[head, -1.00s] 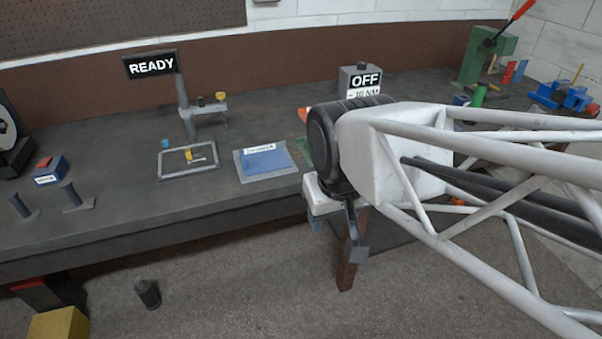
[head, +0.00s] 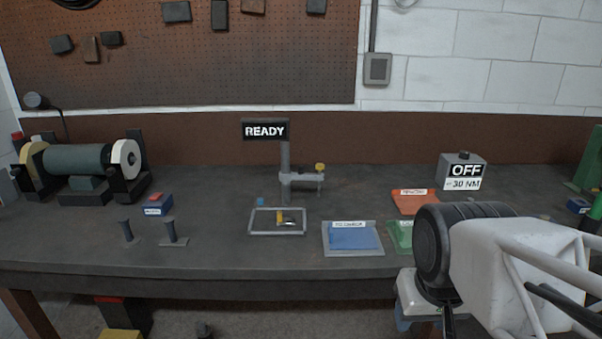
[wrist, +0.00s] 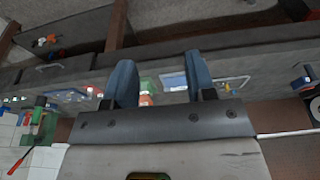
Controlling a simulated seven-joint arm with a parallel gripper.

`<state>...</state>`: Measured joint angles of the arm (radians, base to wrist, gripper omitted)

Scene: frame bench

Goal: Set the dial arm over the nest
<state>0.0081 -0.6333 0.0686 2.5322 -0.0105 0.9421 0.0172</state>
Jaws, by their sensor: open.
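A grey post stands on the bench below a sign reading READY (head: 265,130). A grey horizontal arm (head: 302,178), which I take as the dial arm, reaches right from the post, with a yellow knob (head: 320,167) at its end. In front lies a low grey rectangular frame (head: 277,233), likely the nest area, with a small yellow piece (head: 280,216) inside. The arm's tip lies to the right of and behind the frame. My gripper (wrist: 160,75) is open, with two blue fingers apart and nothing between them; in the head view it is low at the right, away from the post.
A blue tray (head: 353,238), a green tray (head: 399,236) and an orange tray (head: 415,201) lie right of the frame. A grey box reading OFF (head: 461,172) stands behind them. Two dark pegs (head: 170,231) and a grinder (head: 76,160) are at left. Bench between pegs and frame is clear.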

